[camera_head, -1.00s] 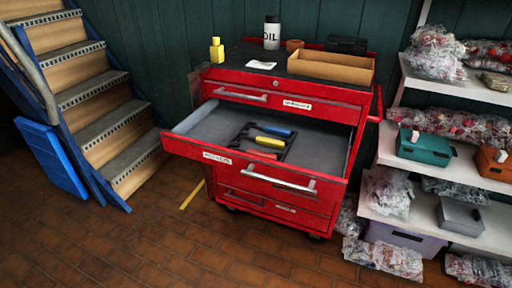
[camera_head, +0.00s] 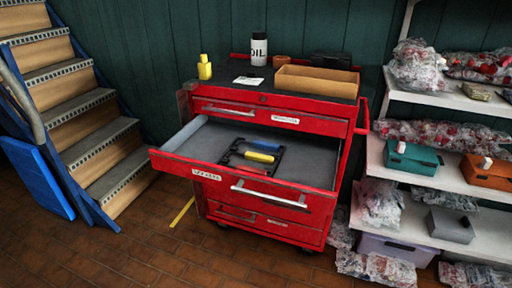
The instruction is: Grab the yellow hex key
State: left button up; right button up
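The yellow hex key (camera_head: 260,157) lies in a black holder (camera_head: 233,153) inside the open drawer (camera_head: 205,145) of the red tool cabinet. A blue-handled tool (camera_head: 266,146) lies just behind it in the same holder. A red one (camera_head: 252,168) lies in front, mostly hidden by the drawer's front wall. The hex key shows only as a small yellow shape, and its metal part cannot be made out. Neither of my grippers is in view.
The red cabinet (camera_head: 290,125) carries an oil bottle (camera_head: 258,49), a yellow bottle (camera_head: 205,67) and an open cardboard box (camera_head: 316,81). Stairs (camera_head: 95,148) and a blue panel (camera_head: 37,178) stand left. A loaded white shelf (camera_head: 452,178) stands close right. The brick floor in front is clear.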

aim_at(251, 156)
jog(key=i+l+u, duration=0.15)
jog(key=l, duration=0.2)
jog(key=i+l+u, duration=0.1)
jog(key=l, duration=0.25)
jog(key=i+l+u, duration=0.15)
jog(key=l, duration=0.25)
jog(key=i+l+u, duration=0.15)
jog(key=l, duration=0.25)
jog(key=i+l+u, duration=0.15)
jog(key=l, duration=0.25)
jog(key=i+l+u, duration=0.1)
jog(key=l, duration=0.3)
